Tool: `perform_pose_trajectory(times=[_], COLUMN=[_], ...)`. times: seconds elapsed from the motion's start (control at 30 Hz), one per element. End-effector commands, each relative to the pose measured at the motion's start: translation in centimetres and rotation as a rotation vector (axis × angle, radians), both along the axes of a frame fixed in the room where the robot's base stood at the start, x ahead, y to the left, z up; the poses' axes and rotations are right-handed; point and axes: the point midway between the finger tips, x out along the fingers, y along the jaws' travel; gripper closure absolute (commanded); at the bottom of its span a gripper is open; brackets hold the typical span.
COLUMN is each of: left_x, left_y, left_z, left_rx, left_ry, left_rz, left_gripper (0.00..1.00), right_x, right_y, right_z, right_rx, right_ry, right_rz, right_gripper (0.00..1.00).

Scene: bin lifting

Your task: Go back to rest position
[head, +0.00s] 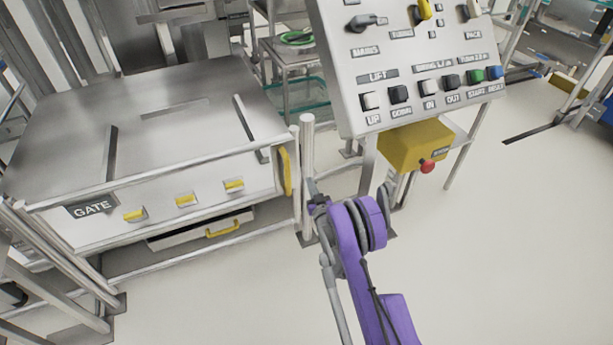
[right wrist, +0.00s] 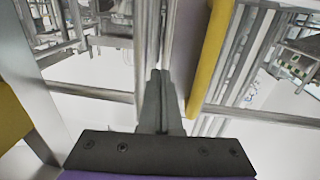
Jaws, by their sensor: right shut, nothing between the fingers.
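My right arm, purple, comes up from the bottom of the head view. Its small dark gripper (head: 314,190) is at the upper left end of the arm, in front of a steel post. In the right wrist view the right gripper (right wrist: 157,76) shows its two fingers together, with nothing between them. It points toward steel posts and rails, with a yellow upright bar (right wrist: 210,60) just to the right of the fingers. My left gripper is in neither view.
A control panel (head: 385,75) with labelled buttons and switches stands at upper right. Below it is a yellow box (head: 405,147) with a red button (head: 428,166). A steel table (head: 150,110) with a GATE label fills the left. The floor (head: 500,240) at right is clear.

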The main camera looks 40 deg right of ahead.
Motion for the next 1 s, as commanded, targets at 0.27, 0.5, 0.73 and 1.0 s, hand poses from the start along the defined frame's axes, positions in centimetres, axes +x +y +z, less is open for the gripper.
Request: perform_pose_trajectory(times=[0.27,0.5,0.73,1.0], left_x=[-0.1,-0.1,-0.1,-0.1], left_y=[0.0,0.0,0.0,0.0], left_z=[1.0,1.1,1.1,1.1], left_rx=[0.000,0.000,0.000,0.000], left_ry=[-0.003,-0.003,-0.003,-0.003], left_rz=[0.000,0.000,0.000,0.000], left_gripper=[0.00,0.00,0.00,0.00], right_x=[-4.8,-5.9,-5.8,-3.9], right_y=[1.5,1.9,2.0,6.3], right_z=[0.0,-0.1,0.1,4.6], right_rx=[-0.001,0.000,0.003,0.065], right_ry=[0.001,0.002,0.009,0.163], right_rz=[0.000,0.000,0.001,0.006], right_gripper=[1.00,1.00,1.00,1.00])
